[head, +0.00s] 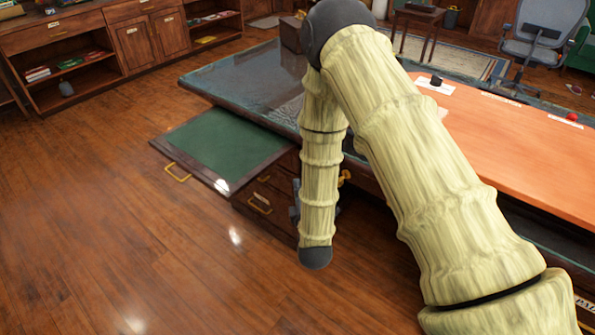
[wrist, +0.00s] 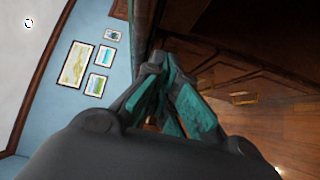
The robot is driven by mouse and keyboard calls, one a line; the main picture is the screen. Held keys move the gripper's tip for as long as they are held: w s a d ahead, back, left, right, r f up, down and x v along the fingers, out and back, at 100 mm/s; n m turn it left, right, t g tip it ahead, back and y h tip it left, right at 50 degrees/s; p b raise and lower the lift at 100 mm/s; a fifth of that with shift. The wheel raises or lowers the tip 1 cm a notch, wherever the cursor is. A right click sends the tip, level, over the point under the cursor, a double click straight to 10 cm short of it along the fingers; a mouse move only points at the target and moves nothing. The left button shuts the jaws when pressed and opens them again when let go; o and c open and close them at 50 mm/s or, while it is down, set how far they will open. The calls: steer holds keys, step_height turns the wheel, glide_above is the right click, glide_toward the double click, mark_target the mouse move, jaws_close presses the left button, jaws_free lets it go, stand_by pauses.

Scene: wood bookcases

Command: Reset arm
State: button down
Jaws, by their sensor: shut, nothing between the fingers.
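My arm, in a pale bamboo-like covering, reaches across the right half of the head view and folds down in front of the desk. Its end hangs beside the desk's drawers. In the wrist view my gripper (wrist: 158,75) is shut, with teal inner finger faces and nothing held. In the head view the fingers are mostly hidden behind the arm. The desk (head: 235,75) has a dark glossy top and an orange-red surface (head: 520,140) at right. A green-topped pull-out board (head: 215,140) with a brass handle extends from its left side.
Wooden floor (head: 90,220) is clear at left and front. A low bookcase (head: 75,75) with books stands at the back left. A small dark object (head: 436,80) and a red one (head: 572,117) sit on the desk. An office chair (head: 540,40) stands behind. Framed pictures (wrist: 77,64) hang on a blue wall.

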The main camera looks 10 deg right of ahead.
steer(key=s+d+f+m+g+p, duration=0.25)
steer(key=s+f+m+g, duration=0.3)
steer(key=s, duration=0.35)
steer(key=s+d+f+m+g+p, duration=0.2)
steer(key=s+f+m+g+p, duration=0.2)
steer(key=s+f, duration=0.4)
steer(key=s+d+m+g+p, duration=0.1)
steer(key=s+m+g, duration=0.3)
steer(key=s, duration=0.8)
steer(key=s+d+m+g+y+p, duration=0.1)
steer(key=s+d+m+g+p, duration=0.1)
steer(key=s, duration=1)
steer(key=shift+s+m+g+p, duration=0.15)
steer(key=shift+m+g+p, duration=0.5)
steer(key=shift+m+g, duration=0.5)
